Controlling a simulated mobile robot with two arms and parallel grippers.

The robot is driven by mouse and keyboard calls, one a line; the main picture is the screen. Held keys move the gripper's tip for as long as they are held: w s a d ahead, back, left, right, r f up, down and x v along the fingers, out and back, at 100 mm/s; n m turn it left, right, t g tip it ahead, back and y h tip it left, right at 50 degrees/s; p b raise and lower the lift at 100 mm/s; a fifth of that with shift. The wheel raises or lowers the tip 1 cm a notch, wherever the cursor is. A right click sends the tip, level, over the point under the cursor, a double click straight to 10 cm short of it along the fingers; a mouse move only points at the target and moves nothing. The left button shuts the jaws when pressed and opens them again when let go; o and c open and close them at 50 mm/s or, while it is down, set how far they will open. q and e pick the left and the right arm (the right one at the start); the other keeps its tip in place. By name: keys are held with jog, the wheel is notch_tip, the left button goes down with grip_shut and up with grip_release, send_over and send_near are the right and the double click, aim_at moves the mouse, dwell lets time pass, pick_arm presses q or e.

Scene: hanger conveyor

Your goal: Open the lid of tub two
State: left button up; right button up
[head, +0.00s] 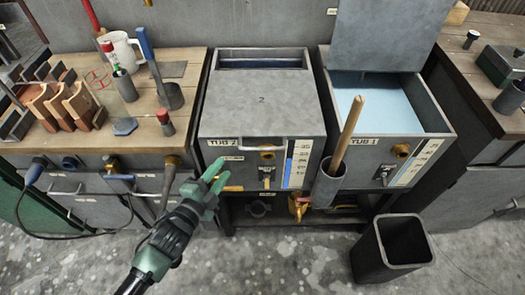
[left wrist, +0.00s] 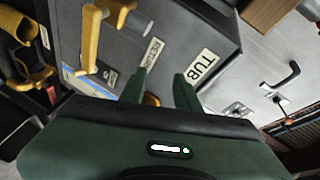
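A thin bar handle (head: 262,148) runs along the lid's front edge. My left gripper (head: 217,172), with green fingers, is in front of the tub's left front, below and left of the handle and apart from it. In the left wrist view its fingers (left wrist: 164,82) are spread with nothing between them, facing the tub front by the "TUB" label (left wrist: 203,67). The handle cannot be made out there. My right gripper is not in view.
Tub one (head: 440,120) stands to the right with its lid (head: 375,35) raised and pale blue liquid inside. A holder (head: 328,186) with a wooden stick (head: 347,135) juts out between the tubs. A bin (head: 392,248) stands on the floor. A cluttered bench (head: 60,145) is at left.

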aim_at(261, 148)
pick_arm(q)
jog(key=s+d+r+m+h, duration=0.2)
jog(key=d+r+m+h, duration=0.45)
jog(key=m, duration=0.35)
jog(key=shift+g+h, duration=0.45)
jog(key=shift+g, duration=0.05)
jog(key=x, duration=0.4)
jog(key=f+x, duration=0.1)
jog(key=x, duration=0.2)
jog(key=shift+w+r+p, duration=0.1)
jog(key=shift+w+p, duration=0.05)
jog(key=shift+p, duration=0.15)
jog(key=shift+c, duration=0.3)
grip_shut()
jog(key=shift+a, duration=0.1)
